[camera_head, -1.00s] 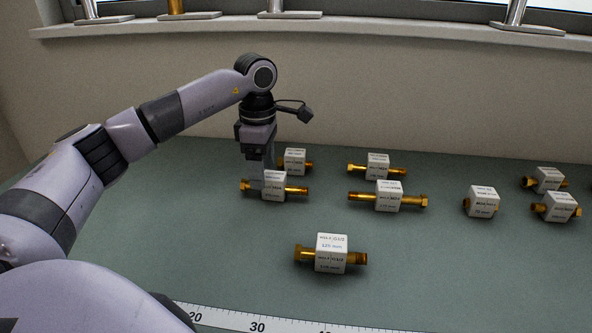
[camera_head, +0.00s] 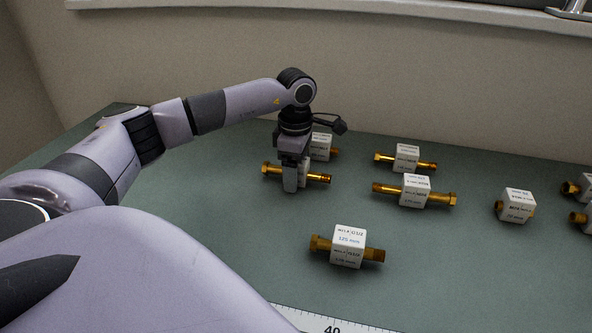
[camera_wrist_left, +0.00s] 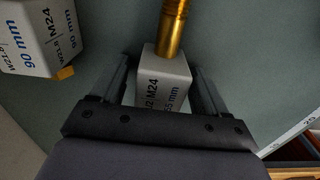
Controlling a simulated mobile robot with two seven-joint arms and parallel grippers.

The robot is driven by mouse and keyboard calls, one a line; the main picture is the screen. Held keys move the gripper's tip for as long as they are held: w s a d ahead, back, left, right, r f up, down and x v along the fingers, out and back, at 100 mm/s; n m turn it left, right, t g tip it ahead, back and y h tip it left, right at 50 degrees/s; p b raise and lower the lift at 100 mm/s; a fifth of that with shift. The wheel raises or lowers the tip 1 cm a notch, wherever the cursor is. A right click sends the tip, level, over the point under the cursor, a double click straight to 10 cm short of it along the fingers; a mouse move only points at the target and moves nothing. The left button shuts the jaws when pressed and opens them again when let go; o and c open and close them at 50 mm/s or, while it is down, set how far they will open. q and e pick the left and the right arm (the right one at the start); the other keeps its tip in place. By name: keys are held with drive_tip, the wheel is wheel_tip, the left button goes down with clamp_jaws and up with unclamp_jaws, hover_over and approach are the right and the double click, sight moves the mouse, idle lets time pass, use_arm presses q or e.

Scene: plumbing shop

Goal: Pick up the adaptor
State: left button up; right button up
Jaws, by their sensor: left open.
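An adaptor, a white labelled block with a brass fitting through it (camera_head: 321,178), lies on the green table at the back left, partly hidden by my gripper. My left gripper (camera_head: 291,187) points down over it and is open. In the left wrist view its two fingers stand on either side of the white block (camera_wrist_left: 165,82). The brass end (camera_wrist_left: 173,32) sticks out between and beyond the fingers. I cannot tell whether the fingers touch the block. My right gripper is not in view.
Similar adaptors stand close behind (camera_head: 322,147), farther right (camera_head: 406,158), right (camera_head: 415,191) and in front (camera_head: 348,247). Another (camera_head: 517,205) is at the right, with more at the edge. A white ruler (camera_head: 310,321) lies at the front. A wall stands behind.

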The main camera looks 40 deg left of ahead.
use_arm(q)
drive_tip(key=c, duration=1.2)
drive_tip(key=shift+o, duration=0.2)
drive_tip(key=shift+r, duration=0.1)
wheel_tip(320, 180, up, 20)
drive_tip(key=p, duration=0.2)
